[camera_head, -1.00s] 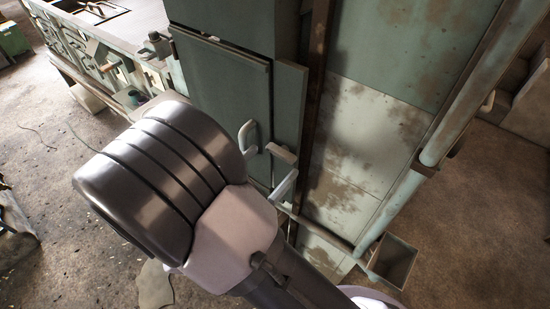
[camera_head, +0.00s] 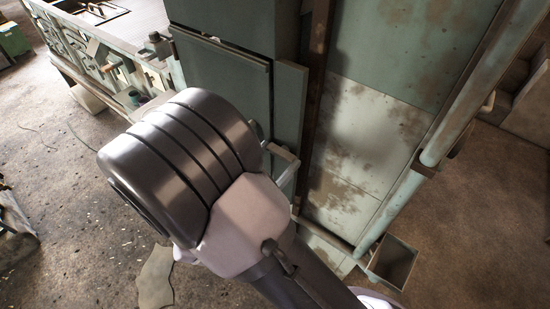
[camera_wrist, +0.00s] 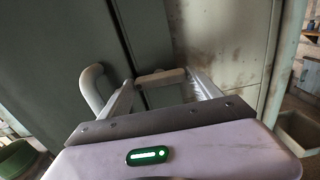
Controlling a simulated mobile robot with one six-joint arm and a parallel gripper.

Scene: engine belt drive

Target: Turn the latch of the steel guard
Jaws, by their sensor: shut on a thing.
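The steel guard is a grey-green door panel (camera_head: 225,80), closed, and it also shows at the left of the wrist view (camera_wrist: 55,50). Its latch (camera_wrist: 160,76) is a short pale beige bar beside the door's edge, and it also shows in the head view (camera_head: 280,152). In the wrist view my gripper (camera_wrist: 161,82) has one finger at each end of the latch and is shut on it. The bar lies nearly level across the fingertips. A curved pale handle (camera_wrist: 93,86) stands just left of my left finger. My arm hides the handle in the head view.
A rusty pale panel (camera_head: 355,150) and a slanting pipe (camera_head: 475,95) stand right of the guard. An open box (camera_head: 394,262) sits low at the right. Concrete floor is open at the left.

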